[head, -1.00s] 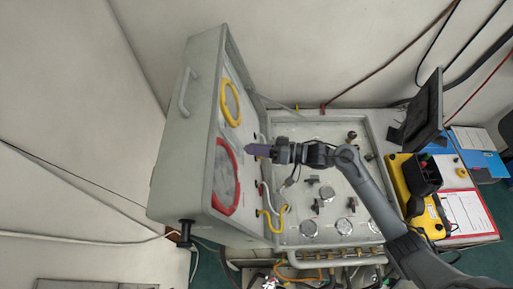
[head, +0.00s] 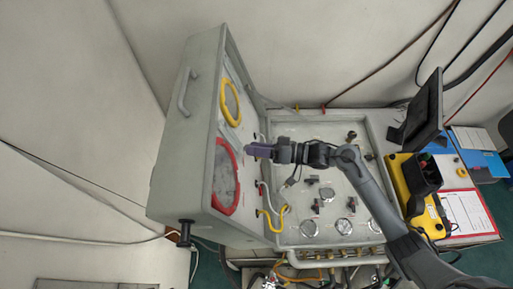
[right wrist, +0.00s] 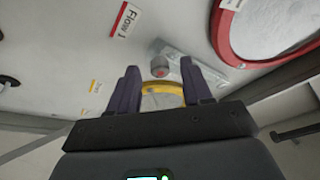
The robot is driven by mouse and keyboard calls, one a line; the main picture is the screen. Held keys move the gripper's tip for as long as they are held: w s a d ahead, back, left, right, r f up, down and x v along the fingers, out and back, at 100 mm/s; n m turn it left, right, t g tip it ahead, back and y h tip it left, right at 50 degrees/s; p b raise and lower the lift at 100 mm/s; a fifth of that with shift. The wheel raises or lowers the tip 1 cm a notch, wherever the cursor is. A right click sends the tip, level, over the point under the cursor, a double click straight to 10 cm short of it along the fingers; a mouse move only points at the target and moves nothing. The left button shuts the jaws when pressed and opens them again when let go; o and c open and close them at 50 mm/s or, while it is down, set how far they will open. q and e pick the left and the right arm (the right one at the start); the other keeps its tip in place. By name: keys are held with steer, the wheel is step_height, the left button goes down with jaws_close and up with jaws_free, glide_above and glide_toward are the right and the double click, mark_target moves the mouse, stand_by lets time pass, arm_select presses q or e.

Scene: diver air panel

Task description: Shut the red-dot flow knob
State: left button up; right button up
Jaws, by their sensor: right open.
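In the right wrist view the flow knob with the red dot (right wrist: 160,67) is a small grey cylinder on the pale panel face, near a "Flow 1" label (right wrist: 124,19). My right gripper (right wrist: 161,84) is open, its two purple fingers apart and empty. The knob shows in line with the gap, just beyond the fingertips; I see no contact. In the head view the same gripper (head: 258,151) points left at the upright lid of the panel case (head: 198,140), and the knob is not discernible there. My left gripper is not in view.
The lid carries a red-rimmed gauge (head: 238,175) and a yellow-rimmed one (head: 238,102), close to the gripper. Below the arm lies a panel with several knobs and gauges (head: 309,229). A yellow device (head: 398,178) and a dark monitor (head: 425,110) stand right.

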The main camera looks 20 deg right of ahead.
steer(key=b+v, duration=0.3)
steer(key=v, duration=0.7)
steer(key=shift+s+d, duration=0.15)
steer(key=shift+d, duration=0.05)
